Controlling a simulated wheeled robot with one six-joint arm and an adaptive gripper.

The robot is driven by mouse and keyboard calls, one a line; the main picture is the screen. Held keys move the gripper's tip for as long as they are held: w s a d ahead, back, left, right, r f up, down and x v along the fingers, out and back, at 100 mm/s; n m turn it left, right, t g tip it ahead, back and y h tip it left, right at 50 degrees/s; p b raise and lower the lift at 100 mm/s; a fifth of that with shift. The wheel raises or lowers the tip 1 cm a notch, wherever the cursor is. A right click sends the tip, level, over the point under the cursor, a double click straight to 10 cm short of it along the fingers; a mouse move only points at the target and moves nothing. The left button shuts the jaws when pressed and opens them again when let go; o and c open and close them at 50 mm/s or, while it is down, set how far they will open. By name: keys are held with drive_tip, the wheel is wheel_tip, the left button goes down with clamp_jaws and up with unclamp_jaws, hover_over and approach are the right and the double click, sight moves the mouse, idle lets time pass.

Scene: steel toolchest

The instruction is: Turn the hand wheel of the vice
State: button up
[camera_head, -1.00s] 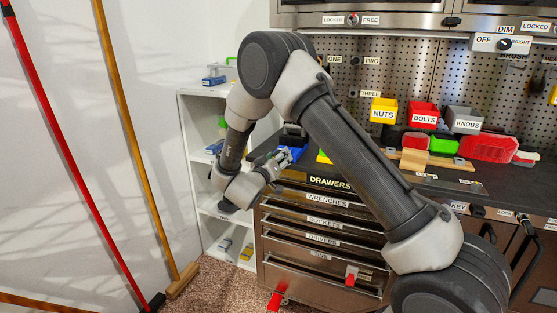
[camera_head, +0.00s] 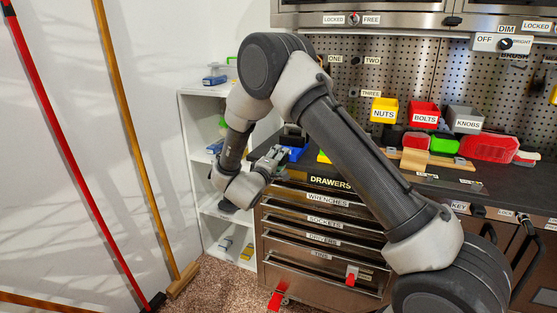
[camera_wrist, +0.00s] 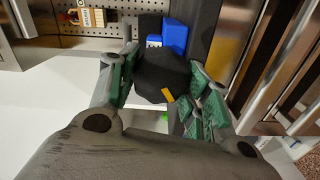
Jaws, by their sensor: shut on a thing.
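My gripper (camera_head: 274,157) is at the left end of the bench, beside the blue body of the vice (camera_head: 296,152). In the wrist view my gripper (camera_wrist: 165,68) has its green-padded fingers on both sides of a dark, blocky hand wheel (camera_wrist: 158,74) and is shut on it. The wheel carries a yellow mark (camera_wrist: 168,95) on its near edge. Behind the wheel, the blue vice (camera_wrist: 174,36) shows in the wrist view. In the head view the hand wheel is mostly hidden by my gripper.
A white shelf unit (camera_head: 207,106) stands just left of the bench. Nuts (camera_head: 384,106), bolts (camera_head: 424,112) and knobs (camera_head: 465,118) bins are farther right. Brooms lean on the left wall.

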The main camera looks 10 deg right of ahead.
drive_tip(key=shift+f+n, duration=0.1)
drive_tip(key=shift+n, duration=0.6)
drive_tip(key=shift+n, duration=0.3)
drive_tip(key=o, duration=1)
drive_tip(key=shift+a, duration=0.1)
drive_tip(key=v, duration=1.2)
